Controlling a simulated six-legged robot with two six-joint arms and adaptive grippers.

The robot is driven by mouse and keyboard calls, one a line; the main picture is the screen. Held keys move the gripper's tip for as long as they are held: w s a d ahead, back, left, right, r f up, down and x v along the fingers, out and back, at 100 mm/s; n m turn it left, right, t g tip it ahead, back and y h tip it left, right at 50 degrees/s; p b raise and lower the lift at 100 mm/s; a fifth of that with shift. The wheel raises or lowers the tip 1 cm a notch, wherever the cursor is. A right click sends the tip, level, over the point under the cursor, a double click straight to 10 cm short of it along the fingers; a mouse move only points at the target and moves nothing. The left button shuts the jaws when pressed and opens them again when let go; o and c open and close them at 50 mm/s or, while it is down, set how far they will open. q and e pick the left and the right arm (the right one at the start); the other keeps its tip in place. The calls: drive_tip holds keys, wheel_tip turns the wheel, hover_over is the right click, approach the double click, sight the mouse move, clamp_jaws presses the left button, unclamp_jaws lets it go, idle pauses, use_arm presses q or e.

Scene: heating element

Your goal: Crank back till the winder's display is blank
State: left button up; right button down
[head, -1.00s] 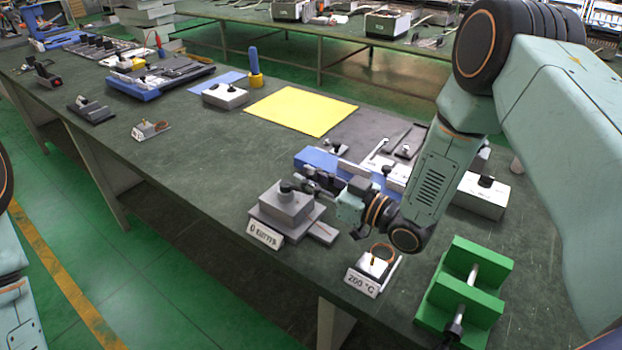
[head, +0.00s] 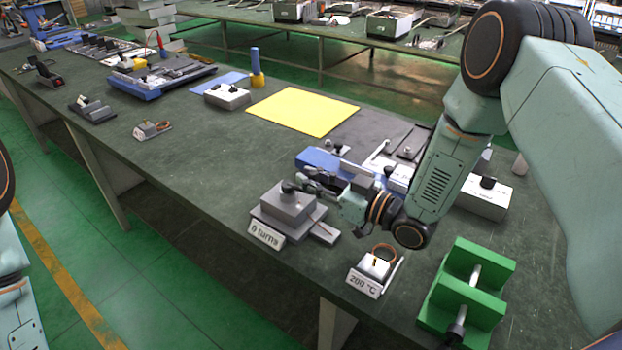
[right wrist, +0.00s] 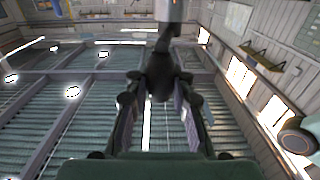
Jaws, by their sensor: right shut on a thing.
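The winder is a grey stepped block (head: 286,211) near the front edge of the bench in the head view. A dark crank knob (head: 287,187) sits on its top. Its white display plate (head: 266,234) faces front and carries a digit and the word "turns"; the digit is too small to read surely. My right gripper (head: 300,184) reaches in from the right and is shut on the crank knob. The right wrist view shows its two fingers closed around the dark knob (right wrist: 160,75). My left gripper is out of view.
A small "200 °C" unit (head: 366,284) with a copper-coloured ring and a green stand (head: 467,290) are right of the winder. Blue and grey fixtures (head: 315,160) lie close behind my gripper. A yellow sheet (head: 302,111) lies farther back.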

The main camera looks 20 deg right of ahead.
drive_tip(key=shift+d+f, duration=0.15)
drive_tip(key=shift+f, duration=0.05)
drive_tip(key=shift+w+d+n+g+y+b, duration=0.2)
drive_tip(key=shift+w+n+g+y+b, duration=0.2)
drive_tip(key=shift+n+g+y+b, duration=0.45)
drive_tip(key=shift+w+d+n+g+y+b, duration=0.15)
drive_tip(key=shift+w+n+g+y+b, duration=0.25)
drive_tip(key=shift+n+g+y, duration=0.85)
drive_tip(key=shift+w+d+n+g+y+b, duration=0.2)
drive_tip(key=shift+w+n+g+y+b, duration=0.35)
drive_tip(key=shift+g, duration=0.85)
drive_tip(key=shift+s, duration=0.15)
drive_tip(key=c, duration=1.6)
unclamp_jaws()
drive_tip(key=o, duration=0.4)
drive_tip(key=shift+d, duration=0.2)
drive_tip(key=shift+o, duration=0.2)
drive_tip(key=shift+a+r, duration=0.15)
